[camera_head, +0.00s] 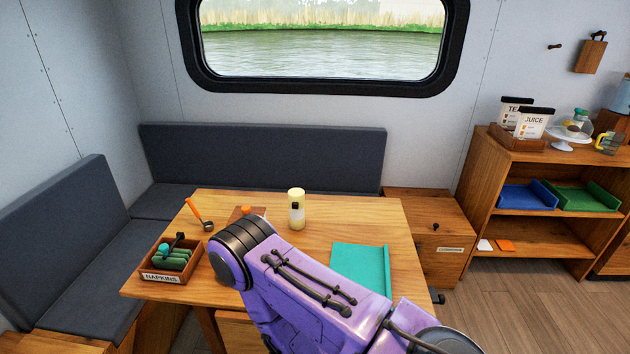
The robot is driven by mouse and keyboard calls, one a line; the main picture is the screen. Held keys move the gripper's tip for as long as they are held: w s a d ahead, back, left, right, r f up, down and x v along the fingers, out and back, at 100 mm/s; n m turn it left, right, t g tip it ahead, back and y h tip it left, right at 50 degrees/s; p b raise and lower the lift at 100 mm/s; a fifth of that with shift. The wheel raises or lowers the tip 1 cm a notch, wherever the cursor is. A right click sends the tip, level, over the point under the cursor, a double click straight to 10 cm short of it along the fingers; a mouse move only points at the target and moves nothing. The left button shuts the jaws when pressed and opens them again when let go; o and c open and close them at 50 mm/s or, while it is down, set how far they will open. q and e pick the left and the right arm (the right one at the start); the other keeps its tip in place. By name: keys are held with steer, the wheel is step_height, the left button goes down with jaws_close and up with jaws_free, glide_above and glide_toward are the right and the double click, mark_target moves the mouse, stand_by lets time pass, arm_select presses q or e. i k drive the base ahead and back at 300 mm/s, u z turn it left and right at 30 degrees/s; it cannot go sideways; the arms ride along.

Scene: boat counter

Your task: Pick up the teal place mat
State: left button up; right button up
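The teal place mat (362,262) lies on the right part of the wooden table (345,212), near its right edge. Its right side looks slightly raised or folded. My purple arm crosses in front of the table from the lower right, and it hides the mat's near edge. Neither of my grippers shows in the head view, so I cannot see any contact with the mat.
A napkin box (172,262) with green rolls stands at the table's left. Grey benches (262,158) line the walls. A wooden shelf (540,170) is at right.

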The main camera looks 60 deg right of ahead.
mark_target(368, 266)
steer(key=i, duration=0.5)
steer(key=z, duration=3)
